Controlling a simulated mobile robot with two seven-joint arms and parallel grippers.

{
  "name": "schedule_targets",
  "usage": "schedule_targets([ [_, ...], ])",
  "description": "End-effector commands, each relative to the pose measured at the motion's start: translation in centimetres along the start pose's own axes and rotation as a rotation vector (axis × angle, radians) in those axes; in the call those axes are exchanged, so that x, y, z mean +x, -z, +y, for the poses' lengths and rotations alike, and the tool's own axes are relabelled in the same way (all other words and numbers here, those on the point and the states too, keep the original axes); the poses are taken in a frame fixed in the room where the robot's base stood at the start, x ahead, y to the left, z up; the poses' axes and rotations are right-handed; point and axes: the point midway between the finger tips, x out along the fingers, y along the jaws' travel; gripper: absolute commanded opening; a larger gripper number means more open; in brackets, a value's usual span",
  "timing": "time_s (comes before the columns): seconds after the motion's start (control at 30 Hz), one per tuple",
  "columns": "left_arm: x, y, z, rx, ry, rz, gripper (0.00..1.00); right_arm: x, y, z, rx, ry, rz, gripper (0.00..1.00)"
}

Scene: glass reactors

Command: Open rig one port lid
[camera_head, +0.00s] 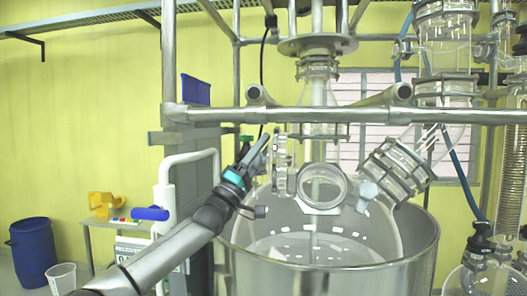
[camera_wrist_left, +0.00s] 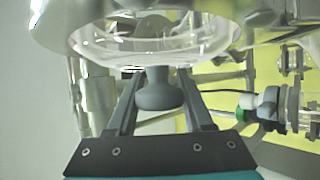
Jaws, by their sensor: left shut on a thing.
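The glass reactor vessel (camera_head: 385,225) sits in a steel jacket in the head view. Its round port (camera_head: 322,187) faces me and looks uncovered. A clear glass lid (camera_head: 280,165) stands raised, nearly edge-on, at the port's left side. My left gripper (camera_head: 260,152) is just left of this lid. In the left wrist view, the left gripper (camera_wrist_left: 159,80) is shut on a grey knob (camera_wrist_left: 158,94) between its fingers. The round glass lid (camera_wrist_left: 155,35) fills the top of that view, just beyond the knob. My right gripper is in neither view.
A steel rail (camera_head: 340,115) crosses above the port. A clamped glass joint (camera_head: 398,170) stands right of it. The steel jacket's rim (camera_head: 405,262) curves below. A blue barrel (camera_head: 33,252) and a table with a yellow object (camera_head: 105,204) stand far left.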

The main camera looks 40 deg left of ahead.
Motion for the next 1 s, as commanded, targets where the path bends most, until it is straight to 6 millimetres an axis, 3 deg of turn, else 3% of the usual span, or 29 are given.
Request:
schedule_targets([
  [0.4,-0.05,0.06,-0.16,-0.006,0.001,0.001,0.0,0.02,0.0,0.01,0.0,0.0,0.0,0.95],
  [0.43,-0.05,0.05,-0.16,-0.005,0.001,0.001,0.53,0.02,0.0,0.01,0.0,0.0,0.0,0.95],
  [0.7,-0.04,-0.01,-0.12,-0.006,0.0,0.0,0.81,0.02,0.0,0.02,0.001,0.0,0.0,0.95],
  [1.0,-0.19,-0.05,-0.13,-0.006,-0.001,-0.001,0.81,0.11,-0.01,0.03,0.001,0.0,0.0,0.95],
])
